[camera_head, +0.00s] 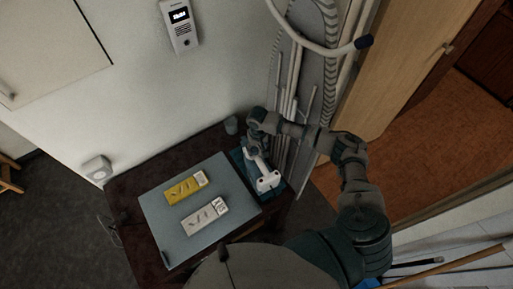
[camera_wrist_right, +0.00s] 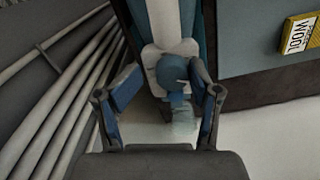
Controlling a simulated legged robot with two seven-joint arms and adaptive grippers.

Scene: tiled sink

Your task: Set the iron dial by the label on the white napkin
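The iron (camera_head: 268,183), white and teal, sits at the right end of the dark table, partly behind my right gripper. In the right wrist view, a round blue-grey knob, which looks like the dial (camera_wrist_right: 172,70), is on the iron's white and blue body. My right gripper (camera_head: 256,142) is above the iron's far end. In the wrist view its fingers (camera_wrist_right: 160,98) are spread, one on each side of the knob; contact is unclear. The white napkin (camera_head: 203,217) lies on the pale blue mat with a small label, unreadable here. My left gripper is not in view.
Ironing boards (camera_head: 309,45) and pale poles stand close by the right arm.

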